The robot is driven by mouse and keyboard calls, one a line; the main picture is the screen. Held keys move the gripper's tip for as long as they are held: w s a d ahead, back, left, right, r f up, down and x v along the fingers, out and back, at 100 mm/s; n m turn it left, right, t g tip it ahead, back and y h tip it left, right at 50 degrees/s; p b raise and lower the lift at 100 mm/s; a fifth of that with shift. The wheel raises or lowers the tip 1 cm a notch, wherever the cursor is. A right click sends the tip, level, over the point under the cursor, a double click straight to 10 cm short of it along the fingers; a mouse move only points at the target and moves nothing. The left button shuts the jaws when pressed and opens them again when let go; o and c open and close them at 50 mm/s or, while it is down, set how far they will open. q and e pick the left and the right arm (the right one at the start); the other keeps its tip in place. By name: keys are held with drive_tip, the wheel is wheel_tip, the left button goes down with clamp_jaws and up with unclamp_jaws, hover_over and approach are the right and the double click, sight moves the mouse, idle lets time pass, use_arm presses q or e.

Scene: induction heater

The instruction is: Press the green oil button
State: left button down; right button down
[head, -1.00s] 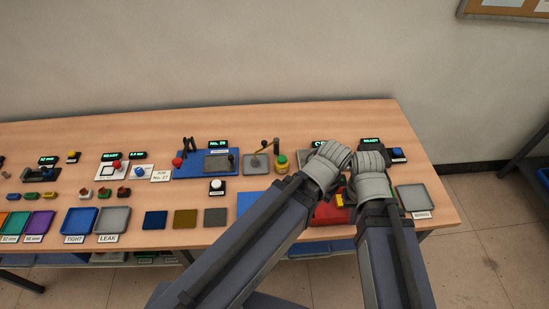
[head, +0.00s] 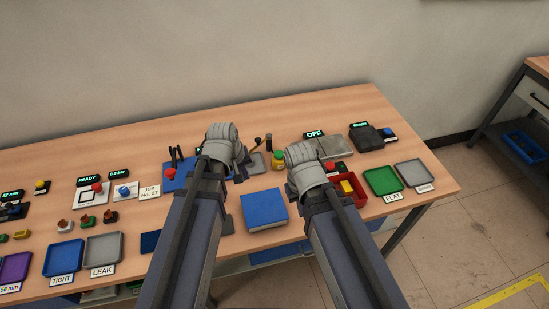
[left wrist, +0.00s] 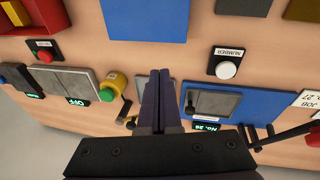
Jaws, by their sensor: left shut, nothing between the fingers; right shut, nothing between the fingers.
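The green oil button (head: 278,155) tops a small yellow can standing at the back middle of the table, between my two grippers. In the left wrist view the green button (left wrist: 106,96) is on the yellow can, left of the fingers and apart from them. My left gripper (left wrist: 162,74) is shut and empty, over the grey plate beside the blue base. In the head view my left gripper (head: 242,164) is left of the can. My right gripper (head: 304,178) is right of and nearer than the can; its fingertips are mostly hidden by its wrist.
A grey slab with an OFF display (head: 314,134) stands right of the can. A red button (head: 330,166) and a red bin (head: 356,192) are near my right gripper. A blue block (head: 264,210) lies between my arms. Green (head: 382,180) and grey (head: 414,174) trays are at the right.

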use_arm(q)
drive_tip(key=w+d+r+n+t+h, duration=0.2)
drive_tip(key=w+d+n, duration=0.2)
drive_tip(key=w+n, duration=0.25)
wheel_tip(320, 180, up, 4)
drive_tip(key=n+t+h, duration=0.2)
drive_tip(key=n+t, duration=0.1)
drive_tip(key=n, duration=0.6)
hover_over(276, 155)
drive_tip(key=shift+d+f, duration=0.1)
drive_tip(key=shift+f, duration=0.05)
use_arm(e)
drive_tip(key=shift+f, duration=0.15)
use_arm(q)
drive_tip(key=shift+f+m, duration=0.15)
drive_tip(key=shift+m, duration=0.1)
use_arm(e)
drive_tip(key=shift+f, duration=0.15)
